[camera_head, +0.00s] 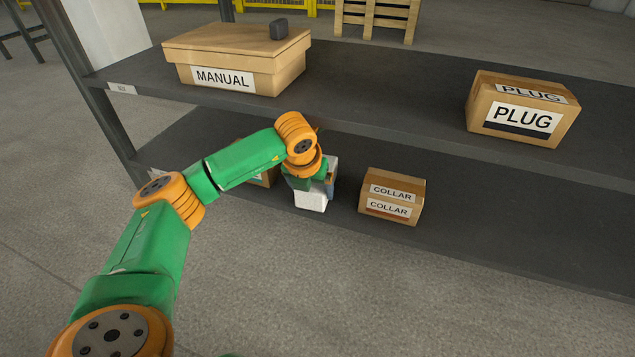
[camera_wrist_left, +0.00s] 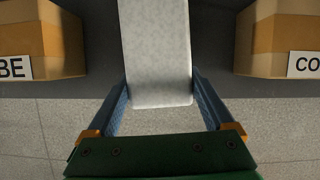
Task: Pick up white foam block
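The white foam block (camera_head: 311,200) is at the front of the lower shelf in the head view, left of the COLLAR box. In the left wrist view the block (camera_wrist_left: 157,50) runs down from the top middle, and its near end lies between the fingers. My left gripper (camera_head: 316,183) is at the block, with one blue finger on each side. In the wrist view my left gripper (camera_wrist_left: 160,80) shows both fingertips at the block's side edges, with no clear gap. Whether they press on it, and whether it rests on the shelf, I cannot tell. My right gripper is not in view.
The COLLAR box (camera_head: 392,196) stands close to the right. Another box (camera_wrist_left: 38,42) stands left of the block, mostly behind my arm in the head view. The upper shelf (camera_head: 390,95) overhangs behind, carrying the MANUAL box (camera_head: 238,58) and PLUG box (camera_head: 523,108).

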